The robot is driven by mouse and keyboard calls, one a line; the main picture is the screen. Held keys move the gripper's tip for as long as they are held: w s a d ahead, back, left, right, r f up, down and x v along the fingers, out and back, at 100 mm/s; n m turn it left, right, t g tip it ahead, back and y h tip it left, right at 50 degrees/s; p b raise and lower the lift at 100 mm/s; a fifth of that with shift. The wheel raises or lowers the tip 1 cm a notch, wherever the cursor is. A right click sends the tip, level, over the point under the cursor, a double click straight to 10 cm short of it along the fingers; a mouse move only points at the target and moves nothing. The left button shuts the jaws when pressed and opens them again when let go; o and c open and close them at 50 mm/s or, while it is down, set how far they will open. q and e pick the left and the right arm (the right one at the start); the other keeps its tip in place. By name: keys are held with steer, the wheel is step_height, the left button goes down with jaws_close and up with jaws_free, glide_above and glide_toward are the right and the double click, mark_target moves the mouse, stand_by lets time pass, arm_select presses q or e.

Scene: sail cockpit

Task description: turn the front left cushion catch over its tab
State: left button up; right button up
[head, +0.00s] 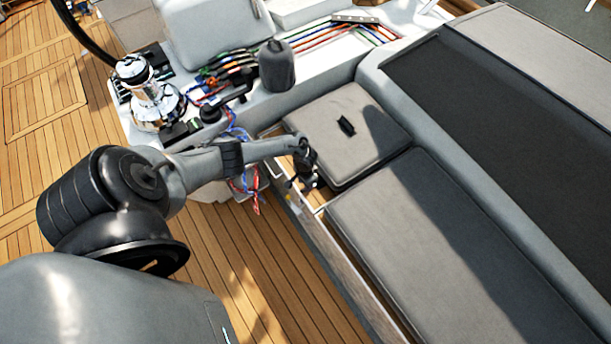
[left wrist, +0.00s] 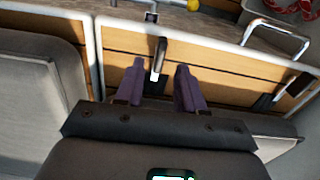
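In the left wrist view a small dark catch with a bright metal edge (left wrist: 158,58) stands against a wood-faced panel below a pale rail. My left gripper (left wrist: 159,68) is open, its two purple fingers apart, one on each side of the catch. I see gaps between catch and fingers; whether any part touches is unclear. In the head view the left gripper (head: 303,180) is at the front edge of the seat, beside the square grey cushion (head: 345,145), and hides the catch there. A tab cannot be made out clearly. My right gripper is not in view.
A second dark catch (left wrist: 292,86) and a metal bar handle (left wrist: 277,36) lie right in the wrist view, with a yellow knob (left wrist: 193,5) above. A long cushion (head: 440,250), a chrome winch (head: 150,95) and coloured ropes (head: 250,185) surround the arm. The teak floor is clear.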

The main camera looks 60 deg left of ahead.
arm_select(q)
step_height(320, 180, up, 7)
steer(key=p, duration=0.2)
steer(key=shift+p, duration=0.35)
